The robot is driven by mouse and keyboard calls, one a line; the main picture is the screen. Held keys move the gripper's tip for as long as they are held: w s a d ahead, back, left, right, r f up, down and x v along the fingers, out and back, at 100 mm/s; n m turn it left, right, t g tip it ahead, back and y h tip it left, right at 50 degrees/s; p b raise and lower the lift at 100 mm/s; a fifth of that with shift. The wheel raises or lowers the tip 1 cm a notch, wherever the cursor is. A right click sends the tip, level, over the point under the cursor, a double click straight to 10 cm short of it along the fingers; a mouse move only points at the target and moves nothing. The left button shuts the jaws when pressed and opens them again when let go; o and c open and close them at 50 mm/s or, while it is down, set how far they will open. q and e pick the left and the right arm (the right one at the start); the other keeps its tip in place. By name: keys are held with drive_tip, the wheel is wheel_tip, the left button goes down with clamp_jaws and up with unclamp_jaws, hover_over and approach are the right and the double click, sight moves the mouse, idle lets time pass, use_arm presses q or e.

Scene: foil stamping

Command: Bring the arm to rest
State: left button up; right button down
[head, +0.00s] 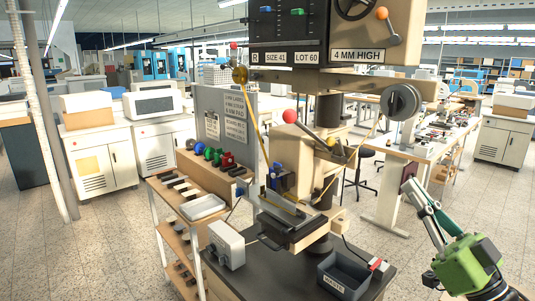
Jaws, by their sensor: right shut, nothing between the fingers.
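My right arm comes in at the lower right, with a green body and grey and dark green links. My right gripper (410,188) points up and to the left, its fingers together and empty. It is apart from the foil stamping machine (338,82), over open floor as seen in the picture. The machine stands in the middle on a dark-topped bench (372,286). Its red-knobbed lever (300,127) and gold foil strip (258,125) show to the left of the gripper. My left gripper is out of the picture.
A grey waste bin (343,274) and a white box (227,244) stand on the bench. A wooden shelf rack (172,224) with stamps and a white tray (203,206) is at the left. A white table (392,174) stands behind my gripper. Speckled floor is open at the right.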

drive_tip(key=a+f+m+g+h, duration=0.25)
drive_tip(key=f+h, duration=0.25)
drive_tip(key=f, duration=1)
drive_tip(key=a+f+m+g+h, duration=0.2)
drive_tip(key=f+g+h, duration=0.2)
drive_tip(key=f, duration=1)
drive_tip(key=s+a+f+g+h, duration=0.1)
drive_tip(key=s+f+g+h, duration=0.1)
drive_tip(key=s+f+g, duration=0.65)
drive_tip(key=s+a+f+g+h, duration=0.1)
drive_tip(key=s+f+g+h, duration=0.15)
drive_tip(key=s+f, duration=1.1)
drive_tip(key=s+f+g, duration=0.1)
drive_tip(key=s+f, duration=0.2)
drive_tip(key=f, duration=0.9)
drive_tip(key=s+f+g, duration=0.1)
drive_tip(key=s+f, duration=0.2)
drive_tip(key=f, duration=0.8)
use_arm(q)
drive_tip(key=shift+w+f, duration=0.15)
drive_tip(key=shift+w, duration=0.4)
use_arm(e)
drive_tip(key=s+d+f+g, duration=0.1)
drive_tip(key=s+d+f, duration=0.2)
drive_tip(key=s+f, duration=1.3)
drive_tip(key=shift+s+n, duration=0.25)
drive_tip(key=shift+n, duration=0.1)
